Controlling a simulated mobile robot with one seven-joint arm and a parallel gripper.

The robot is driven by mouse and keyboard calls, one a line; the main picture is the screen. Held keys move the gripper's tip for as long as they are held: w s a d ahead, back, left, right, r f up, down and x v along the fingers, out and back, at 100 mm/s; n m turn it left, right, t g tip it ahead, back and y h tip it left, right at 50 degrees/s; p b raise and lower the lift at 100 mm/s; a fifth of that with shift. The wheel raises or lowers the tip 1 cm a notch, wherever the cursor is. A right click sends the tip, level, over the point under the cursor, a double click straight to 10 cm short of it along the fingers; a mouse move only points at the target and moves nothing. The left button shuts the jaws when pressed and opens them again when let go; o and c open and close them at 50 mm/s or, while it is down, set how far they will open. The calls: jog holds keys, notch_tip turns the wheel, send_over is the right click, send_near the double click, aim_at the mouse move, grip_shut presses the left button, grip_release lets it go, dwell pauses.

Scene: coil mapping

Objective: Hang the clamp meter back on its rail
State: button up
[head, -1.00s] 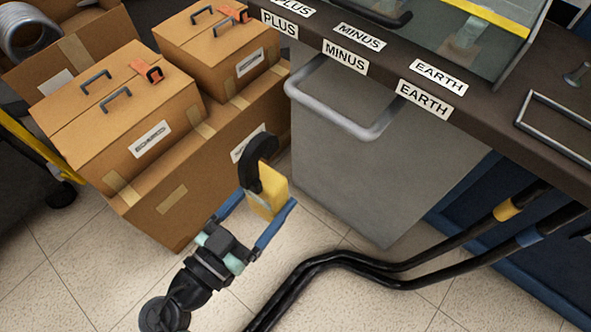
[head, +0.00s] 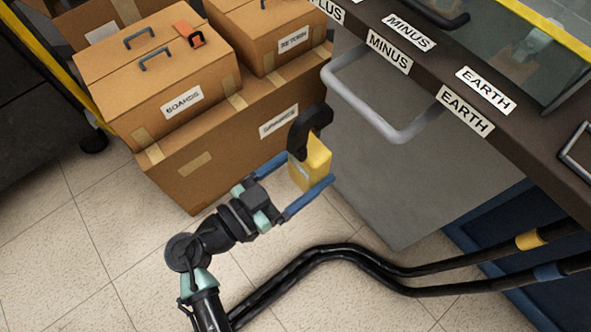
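The clamp meter (head: 312,163) has a yellow body and a black hooked jaw at its top. My gripper (head: 308,178) is shut on its yellow body, with one blue finger on each side. A grey rail (head: 385,100) sticks out in a loop below the bench edge, up and right of the meter. The jaw is apart from the rail in the picture.
The bench edge (head: 425,75) carries MINUS and EARTH labels. Cardboard boxes (head: 185,160) are stacked at the left. Thick black cables (head: 340,258) run over the tiled floor to the blue cabinet (head: 540,235).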

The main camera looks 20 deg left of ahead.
jog(key=w+d+f+b, duration=0.2)
jog(key=w+d+f, duration=0.1)
jog(key=w+d, duration=0.2)
jog(key=w, duration=0.2)
jog(key=shift+w+d, duration=0.25)
jog(key=shift+w, duration=0.1)
dwell(0.9)
jog(key=shift+b, duration=0.3)
jog(key=o, duration=1.4)
jog(key=shift+o, duration=0.4)
jog(key=shift+f, duration=0.1)
